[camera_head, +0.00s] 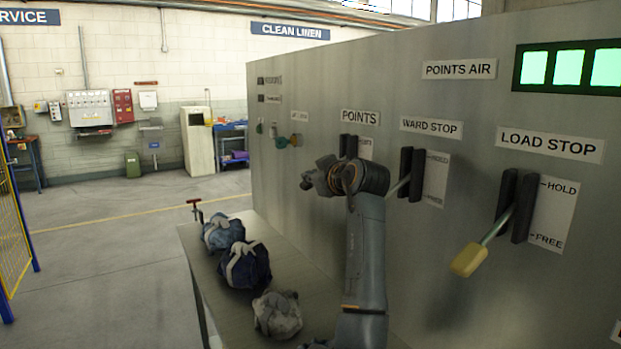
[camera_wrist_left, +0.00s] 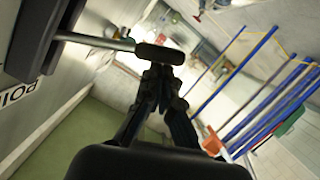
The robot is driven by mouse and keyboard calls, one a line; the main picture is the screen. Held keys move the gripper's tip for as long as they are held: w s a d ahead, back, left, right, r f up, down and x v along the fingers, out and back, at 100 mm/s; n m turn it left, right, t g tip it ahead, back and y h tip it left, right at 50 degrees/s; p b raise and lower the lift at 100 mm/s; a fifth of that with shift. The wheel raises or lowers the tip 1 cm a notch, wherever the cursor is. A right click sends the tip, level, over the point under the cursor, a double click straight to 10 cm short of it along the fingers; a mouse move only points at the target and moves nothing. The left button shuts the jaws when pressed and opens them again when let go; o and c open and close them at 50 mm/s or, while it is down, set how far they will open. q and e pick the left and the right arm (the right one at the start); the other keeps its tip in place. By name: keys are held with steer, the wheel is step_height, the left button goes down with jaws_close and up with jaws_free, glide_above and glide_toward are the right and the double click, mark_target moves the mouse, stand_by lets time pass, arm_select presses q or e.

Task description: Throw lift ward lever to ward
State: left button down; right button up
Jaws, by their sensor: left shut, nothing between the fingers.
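A grey panel (camera_head: 300,150) carries slotted levers. The lever slot under the POINTS sign (camera_head: 360,117) is partly hidden by my left arm. In the left wrist view a lever with a metal shaft and dark handle (camera_wrist_left: 160,53) sticks out of a black slot housing (camera_wrist_left: 45,35), beside a sign partly reading "POIN". My left gripper (camera_head: 312,181) is in front of the panel below that sign. In the left wrist view its shut fingers (camera_wrist_left: 158,78) are at the dark handle, with nothing between them; contact is unclear. My right gripper is not in view.
The WARD STOP lever (camera_head: 400,187) is just right of my arm, its handle hidden. The LOAD STOP lever (camera_head: 468,260) has a yellow handle, near FREE. Several bundled bags (camera_head: 245,268) lie on a table (camera_head: 205,262) below. Open floor lies to the left.

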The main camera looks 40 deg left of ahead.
arm_select(q)
steer(key=shift+f, duration=0.25)
steer(key=shift+r, duration=0.1)
step_height(320, 180, up, 10)
steer(key=shift+r, duration=0.15)
stand_by(0.5)
stand_by(0.5)
